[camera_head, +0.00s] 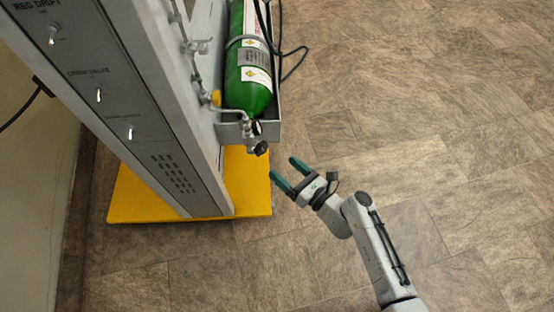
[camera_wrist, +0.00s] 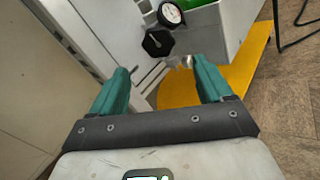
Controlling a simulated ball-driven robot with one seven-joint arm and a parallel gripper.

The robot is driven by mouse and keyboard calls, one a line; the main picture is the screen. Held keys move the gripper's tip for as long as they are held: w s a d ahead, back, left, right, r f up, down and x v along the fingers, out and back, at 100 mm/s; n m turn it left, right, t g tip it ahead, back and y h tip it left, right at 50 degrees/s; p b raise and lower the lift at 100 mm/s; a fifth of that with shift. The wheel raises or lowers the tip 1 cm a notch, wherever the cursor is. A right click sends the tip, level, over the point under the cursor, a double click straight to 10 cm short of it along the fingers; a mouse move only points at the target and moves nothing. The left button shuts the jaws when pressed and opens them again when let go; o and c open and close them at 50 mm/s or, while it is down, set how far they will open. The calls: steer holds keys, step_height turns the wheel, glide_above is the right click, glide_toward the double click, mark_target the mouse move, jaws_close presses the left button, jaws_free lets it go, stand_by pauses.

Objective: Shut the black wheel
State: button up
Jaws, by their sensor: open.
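The black wheel (camera_wrist: 157,43) is a small faceted knob in the wrist view, beyond and roughly between my fingers, below a round gauge (camera_wrist: 171,13). In the head view, a small dark knob that looks like the wheel (camera_head: 261,148) sits below the green cylinder (camera_head: 247,88), at the end of its metal fitting. My gripper (camera_head: 284,168) is open and empty, just below and right of the wheel, with its two green fingers pointing toward the cabinet. In the wrist view my gripper (camera_wrist: 161,68) shows its fingers on either side, apart from the wheel.
A grey cabinet (camera_head: 150,120) with switches stands at left on a yellow base (camera_head: 250,185). A grey bracket (camera_head: 277,120) holds the cylinder. A black cable (camera_head: 292,68) loops beside it. The tiled floor (camera_head: 430,110) at right is clear.

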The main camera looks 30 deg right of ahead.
steer(key=shift+s+d, duration=0.1)
steer(key=shift+s, duration=0.35)
